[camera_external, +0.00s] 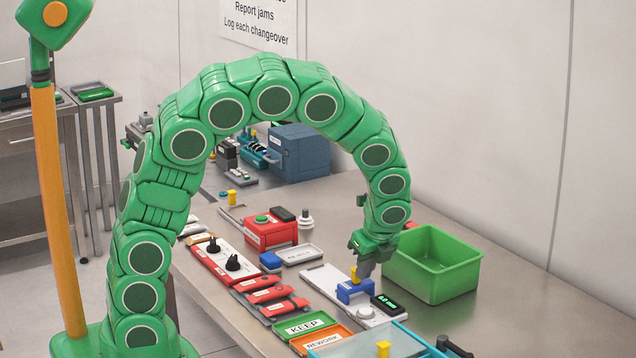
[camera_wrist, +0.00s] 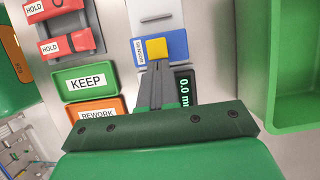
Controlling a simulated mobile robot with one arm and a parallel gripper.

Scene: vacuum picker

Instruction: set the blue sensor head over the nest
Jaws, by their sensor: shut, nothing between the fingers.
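The blue sensor head (camera_external: 346,294) has a yellow knob (camera_external: 354,273) on top and sits on a long white instrument plate (camera_external: 321,279). In the wrist view the sensor head (camera_wrist: 175,46) shows a label and its yellow knob (camera_wrist: 156,48). My gripper (camera_external: 362,274) is right at the knob. In the wrist view my gripper (camera_wrist: 157,64) has its fingers together, with the knob just beyond their tips. I cannot tell whether they touch it. A digital display (camera_external: 388,305) stands beside the head. I cannot make out the nest for certain.
A green bin (camera_external: 432,283) stands close on the right. The KEEP tray (camera_external: 307,326) and REWORK tray (camera_external: 322,342) lie on the left, near red HOLD pieces (camera_external: 271,295). A red box (camera_external: 270,236) and blue-grey cabinet (camera_external: 300,155) stand farther back.

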